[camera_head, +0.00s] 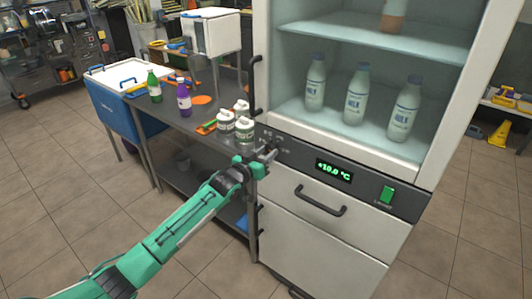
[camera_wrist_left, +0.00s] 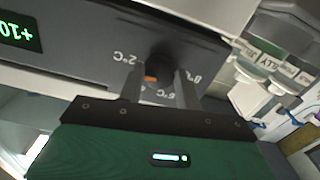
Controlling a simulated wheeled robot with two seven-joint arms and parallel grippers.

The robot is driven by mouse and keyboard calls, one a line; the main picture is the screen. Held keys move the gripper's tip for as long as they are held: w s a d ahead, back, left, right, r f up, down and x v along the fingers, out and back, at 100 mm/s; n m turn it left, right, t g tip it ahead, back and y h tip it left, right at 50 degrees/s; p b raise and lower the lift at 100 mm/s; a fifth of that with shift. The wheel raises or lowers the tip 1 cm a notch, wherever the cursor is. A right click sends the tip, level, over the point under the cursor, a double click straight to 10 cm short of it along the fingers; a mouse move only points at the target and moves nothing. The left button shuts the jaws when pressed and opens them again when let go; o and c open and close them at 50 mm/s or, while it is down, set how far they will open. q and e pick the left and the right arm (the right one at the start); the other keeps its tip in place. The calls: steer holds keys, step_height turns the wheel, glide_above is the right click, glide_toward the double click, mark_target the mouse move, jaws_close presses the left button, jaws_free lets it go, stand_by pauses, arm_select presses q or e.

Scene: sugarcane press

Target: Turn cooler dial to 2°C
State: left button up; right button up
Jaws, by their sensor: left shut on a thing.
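The cooler (camera_head: 300,165) has a dark control panel with a green display (camera_head: 334,171) reading +10.0 °C. The dark round dial (camera_wrist_left: 162,62) sits between the fingers of my left gripper (camera_wrist_left: 160,88), which is shut on it. An orange mark shows on the dial, near the left finger. Printed temperature labels surround it; 2°C (camera_wrist_left: 124,57) stands to its left in the left wrist view, and the others are partly covered. In the head view my left gripper (camera_head: 267,158) reaches the panel's left end and mostly hides the dial. My right gripper is not in view.
A green switch (camera_head: 387,195) is at the panel's right. A drawer handle (camera_head: 320,202) juts out below the panel, and a door handle (camera_head: 255,85) above it. White jars (camera_head: 225,121) and bottles stand on the metal table to the left. Milk bottles (camera_head: 357,92) stand inside the cooler.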

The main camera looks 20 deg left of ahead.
arm_select(q)
steer(key=shift+f+m, duration=0.1)
steer(key=shift+m, duration=0.8)
